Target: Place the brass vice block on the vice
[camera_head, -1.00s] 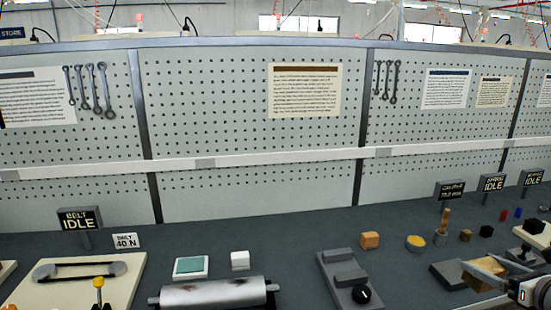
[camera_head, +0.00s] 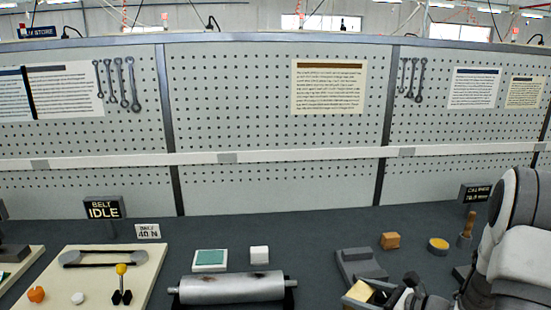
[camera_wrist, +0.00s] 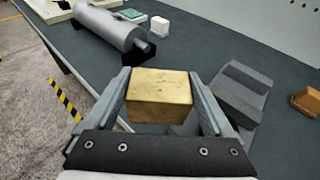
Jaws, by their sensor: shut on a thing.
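The brass vice block (camera_head: 360,291) is a gold-coloured block held between the fingers of my gripper (camera_head: 364,294). In the wrist view the block (camera_wrist: 160,90) sits between the two grey fingers of my gripper (camera_wrist: 158,80). The vice (camera_head: 360,262) is a grey base with raised grey jaws. My gripper and the block cover its front part in the head view. In the wrist view the vice (camera_wrist: 240,90) lies just right of my gripper, partly hidden by the right finger. I cannot tell the block's exact height above the bench.
A metal roller (camera_head: 231,288) lies left of the vice, with a white block (camera_head: 259,253) and a green-topped pad (camera_head: 210,260) behind it. An orange-brown block (camera_head: 390,240) and a yellow-topped disc (camera_head: 438,245) stand behind and right of the vice. A belt board (camera_head: 85,275) is further left.

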